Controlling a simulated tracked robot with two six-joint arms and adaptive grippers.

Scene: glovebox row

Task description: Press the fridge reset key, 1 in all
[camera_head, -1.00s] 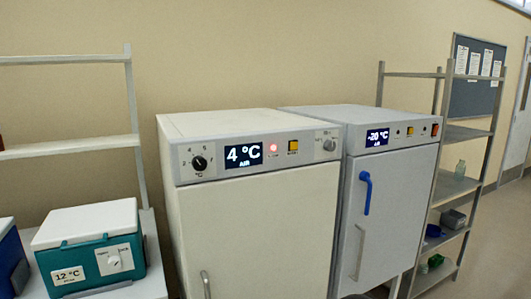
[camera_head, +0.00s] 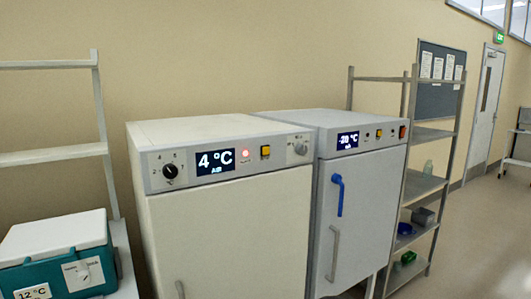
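A white fridge (camera_head: 225,225) stands in the middle of the view, its display (camera_head: 215,162) reading 4 °C. On its top panel are a black dial (camera_head: 170,171), a lit red lamp (camera_head: 245,154), a yellow key (camera_head: 265,152) and a grey round lock or knob (camera_head: 300,148). The small lettering under the lamp and key is too small to read. A second unit (camera_head: 375,190), reading about -20 °C, stands to its right with a blue handle (camera_head: 338,195) and its own small yellow and orange-red keys. Neither of my grippers shows in this view.
A teal cool box (camera_head: 65,275) with a white lid, marked 12 °C, sits at the lower left beside a shelf rack (camera_head: 60,155). An open metal rack (camera_head: 425,185) stands right of the second unit. Free floor (camera_head: 490,240) lies at the right, towards a door (camera_head: 485,110).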

